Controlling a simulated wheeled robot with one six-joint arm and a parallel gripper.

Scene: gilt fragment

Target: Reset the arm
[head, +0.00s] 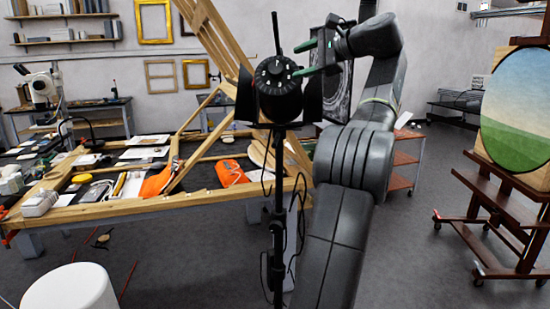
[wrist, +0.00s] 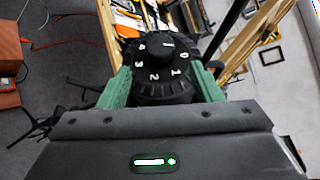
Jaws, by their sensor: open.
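My gripper (head: 302,58) is raised in the upper middle of the head view, at the back of a black studio lamp (head: 279,97) on a stand. The lamp has a round dial (head: 270,73) facing my body. In the wrist view, my gripper's green fingers (wrist: 163,82) stand apart on either side of the numbered dial (wrist: 158,60). I cannot tell whether either finger touches the dial or lamp housing. Nothing is lifted. My arm reaches up from the bottom right of centre.
The lamp stand (head: 278,215) rises close left of my arm. A wooden-edged worktable (head: 120,209) with tools and orange cloths is at left. A painting (head: 517,105) on a wheeled easel (head: 505,215) stands right. A white round stool (head: 68,288) is front left. Floor right of my arm is clear.

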